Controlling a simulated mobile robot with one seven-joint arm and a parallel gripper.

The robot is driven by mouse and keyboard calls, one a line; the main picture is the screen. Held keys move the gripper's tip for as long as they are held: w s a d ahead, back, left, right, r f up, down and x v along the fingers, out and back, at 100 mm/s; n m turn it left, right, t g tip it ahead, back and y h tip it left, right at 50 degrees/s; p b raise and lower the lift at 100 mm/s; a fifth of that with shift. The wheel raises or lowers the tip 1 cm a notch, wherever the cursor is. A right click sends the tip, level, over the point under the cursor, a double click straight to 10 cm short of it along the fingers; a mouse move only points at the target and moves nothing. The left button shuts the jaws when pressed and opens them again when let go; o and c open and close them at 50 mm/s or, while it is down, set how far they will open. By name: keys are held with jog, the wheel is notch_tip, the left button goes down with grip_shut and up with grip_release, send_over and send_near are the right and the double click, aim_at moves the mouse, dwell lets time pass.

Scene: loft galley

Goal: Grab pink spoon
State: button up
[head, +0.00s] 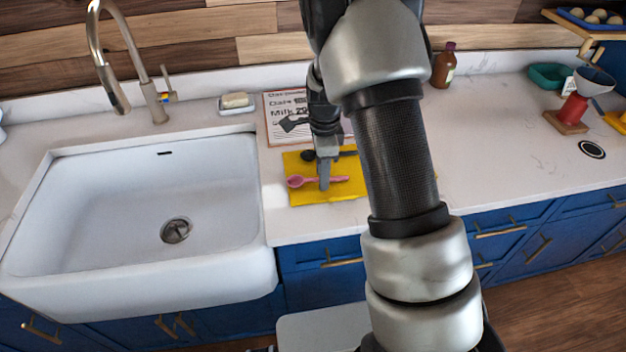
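A pink spoon (297,181) lies on a yellow cloth (298,198) on the white counter, just right of the sink. Its bowl points left and its handle runs right. My gripper (324,183) points down over the spoon's handle, with its fingertips at or very near the handle. From this angle only one finger shows clearly, so I cannot tell whether it is open or closed on the handle. A black spoon (309,155) lies behind the pink one on the cloth, partly hidden by my gripper.
A white sink (120,215) with a tall faucet (150,95) is on the left. A printed sheet (280,115) lies behind the cloth. A soap dish (236,104) is near the wall. A brown bottle (444,66) stands behind my arm. The counter to the right is mostly clear.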

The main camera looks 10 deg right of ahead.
jog(key=shift+c, duration=0.6)
grip_shut()
jog(key=shift+r, duration=0.1)
